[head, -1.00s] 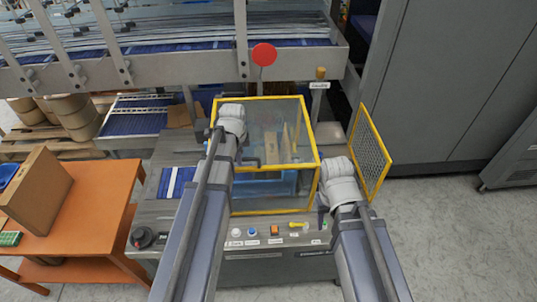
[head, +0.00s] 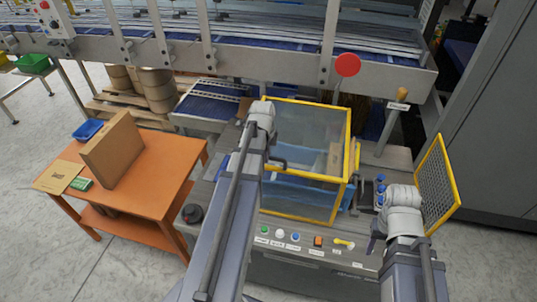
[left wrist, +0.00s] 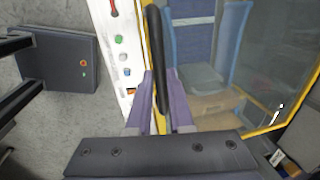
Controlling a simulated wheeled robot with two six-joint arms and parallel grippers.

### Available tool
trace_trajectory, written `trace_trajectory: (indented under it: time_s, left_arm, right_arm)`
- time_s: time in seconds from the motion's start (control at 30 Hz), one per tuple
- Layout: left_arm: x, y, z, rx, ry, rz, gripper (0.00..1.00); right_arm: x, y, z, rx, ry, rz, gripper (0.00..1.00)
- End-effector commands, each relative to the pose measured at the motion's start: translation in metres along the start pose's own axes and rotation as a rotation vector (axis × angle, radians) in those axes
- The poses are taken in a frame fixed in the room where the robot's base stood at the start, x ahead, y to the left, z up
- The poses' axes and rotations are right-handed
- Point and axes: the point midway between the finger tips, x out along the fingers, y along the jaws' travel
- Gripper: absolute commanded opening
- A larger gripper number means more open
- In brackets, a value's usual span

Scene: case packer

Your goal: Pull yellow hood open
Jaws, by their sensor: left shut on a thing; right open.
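The yellow-framed hood (head: 349,130) with clear panels stands on the grey machine in the middle of the head view. Its yellow edge and clear panel (left wrist: 240,70) also show in the left wrist view. My left gripper (left wrist: 157,105) is shut on the hood's dark bar handle (left wrist: 155,40). In the head view my left arm covers the hood's left side and most of that grip. My right gripper (head: 374,240) is open and empty, right of the hood and apart from it. How far the hood is open is hard to tell.
A yellow-framed mesh panel (head: 437,185) stands close right of my right gripper. A row of buttons (head: 295,237) runs along the machine's front. An orange table (head: 150,190) with a cardboard piece (head: 112,148) stands left. A conveyor (head: 260,55) crosses behind.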

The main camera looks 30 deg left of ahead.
Motion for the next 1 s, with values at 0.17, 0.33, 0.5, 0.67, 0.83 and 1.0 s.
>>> trace_trajectory:
  time_s: [0.17,0.33,0.5,0.67,0.83,1.0]
  left_arm:
    - [0.000,0.001,0.000,0.000,-0.001,0.002,0.28]
    - [0.000,0.001,0.000,-0.001,0.000,0.001,0.47]
    - [0.000,0.000,0.000,-0.001,0.000,0.000,0.50]
    - [-0.001,0.000,0.000,0.000,0.000,0.000,0.50]
    - [-0.010,0.000,0.000,-0.001,0.000,0.000,0.50]
    - [-0.029,-0.001,0.000,-0.001,0.000,0.000,0.50]
  right_arm:
    - [0.000,0.000,0.000,0.000,0.000,0.000,0.50]
    - [0.000,0.000,0.000,0.000,0.000,0.000,0.50]
    - [0.000,0.000,0.000,0.000,0.000,0.000,0.50]
    - [-0.001,0.000,0.000,0.000,0.000,0.000,0.50]
    - [-0.010,0.001,0.001,-0.001,0.000,0.000,0.50]
    - [-0.028,0.003,0.002,-0.002,-0.001,0.000,0.50]
